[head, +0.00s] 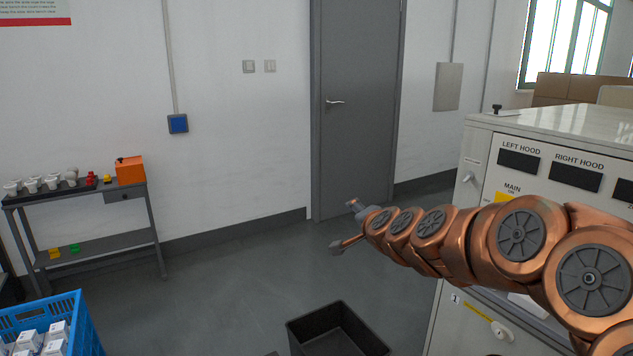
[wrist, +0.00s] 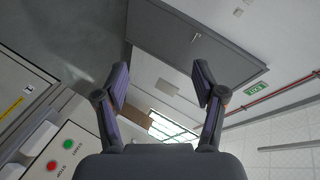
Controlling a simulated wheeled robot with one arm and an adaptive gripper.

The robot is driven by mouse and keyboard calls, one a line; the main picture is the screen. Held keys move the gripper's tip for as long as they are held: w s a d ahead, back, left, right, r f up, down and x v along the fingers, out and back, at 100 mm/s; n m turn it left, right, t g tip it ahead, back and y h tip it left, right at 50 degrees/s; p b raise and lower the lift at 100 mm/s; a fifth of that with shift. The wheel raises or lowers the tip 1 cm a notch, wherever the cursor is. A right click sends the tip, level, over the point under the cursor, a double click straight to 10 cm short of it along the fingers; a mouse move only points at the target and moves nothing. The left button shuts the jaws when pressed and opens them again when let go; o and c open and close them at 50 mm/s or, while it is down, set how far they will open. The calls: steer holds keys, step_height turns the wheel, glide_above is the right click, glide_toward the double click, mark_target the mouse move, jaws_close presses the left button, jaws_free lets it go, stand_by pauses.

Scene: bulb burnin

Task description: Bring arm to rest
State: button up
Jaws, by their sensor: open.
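My gripper (head: 345,226) is at the end of my copper-coloured arm, which reaches in from the right in the head view. It is held in the air in front of the grey door (head: 357,100), with the floor behind it. In the wrist view my gripper (wrist: 160,85) has its two fingers spread wide apart, with nothing between them. The tilted door, wall and window show beyond the fingers.
A cabinet (head: 485,150) labelled with hoods stands at the right, close behind my arm. A black bin (head: 340,330) is on the floor below. A blue crate (head: 85,315) of boxes is at the lower left. A grey side table (head: 125,192) holds white cups and an orange box. Floor between is clear.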

steer(key=s+a+f+n+g+y, duration=0.15)
steer(key=s+f+n+g, duration=0.3)
steer(key=s, duration=0.55)
steer(key=s+a+f+n+g, duration=0.3)
steer(key=s+f, duration=0.2)
steer(key=s, duration=0.5)
steer(key=s+d+f+n+g+h, duration=0.1)
steer(key=s+d+f+g, duration=0.2)
steer(key=s, duration=0.7)
steer(key=s+d+f+n+g+h, duration=0.1)
steer(key=s+d+g+h, duration=0.15)
steer(key=s+d, duration=0.6)
steer(key=s+d+f+n+g+h, duration=0.1)
steer(key=s+f+g, duration=0.25)
steer(key=s, duration=0.85)
steer(key=s+p+v, duration=0.2)
steer(key=p+v, duration=0.8)
steer(key=s+r+p+v, duration=0.1)
steer(key=s+p+v, duration=0.1)
steer(key=p+v, duration=0.8)
steer(key=shift+s+d+r+t, duration=0.15)
steer(key=shift+s+r+t, duration=0.2)
steer(key=shift+r, duration=0.05)
